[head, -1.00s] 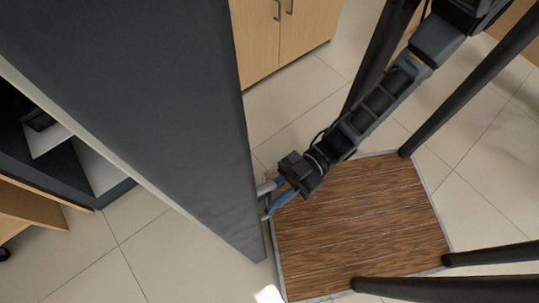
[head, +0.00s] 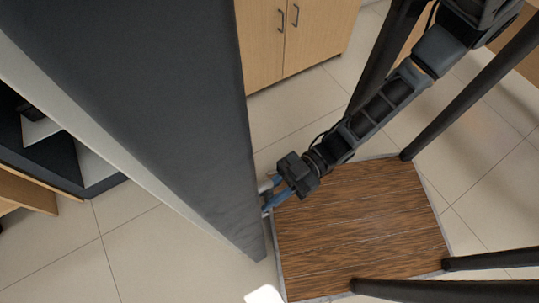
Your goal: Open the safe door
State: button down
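A tall dark grey panel (head: 165,110), which looks like the safe door, fills the left-centre of the head view. A pale edge strip (head: 90,120) runs along its left side. My gripper (head: 266,197) is at the panel's lower right edge, with its blue fingers pointing left towards it. A small light grey piece shows beside the fingers, possibly a handle or a finger part. The fingertips are small and partly hidden against the panel, so I cannot tell whether they are shut on anything. The safe's latch and hinges are not visible.
A wooden cabinet (head: 318,35) with two metal handles stands at the top. Dark and white shelf-like parts (head: 100,165) lie left of the panel, beside a wooden piece (head: 25,192). Tiled floor (head: 150,260) is clear at bottom left.

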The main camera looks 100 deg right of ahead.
jog(key=shift+s+f, duration=0.1)
jog(key=shift+f, duration=0.05)
jog(key=c, duration=1.1)
grip_release()
jog(key=b+v, duration=0.1)
jog(key=v, duration=0.6)
jog(key=shift+s+d, duration=0.2)
jog(key=shift+s, duration=0.1)
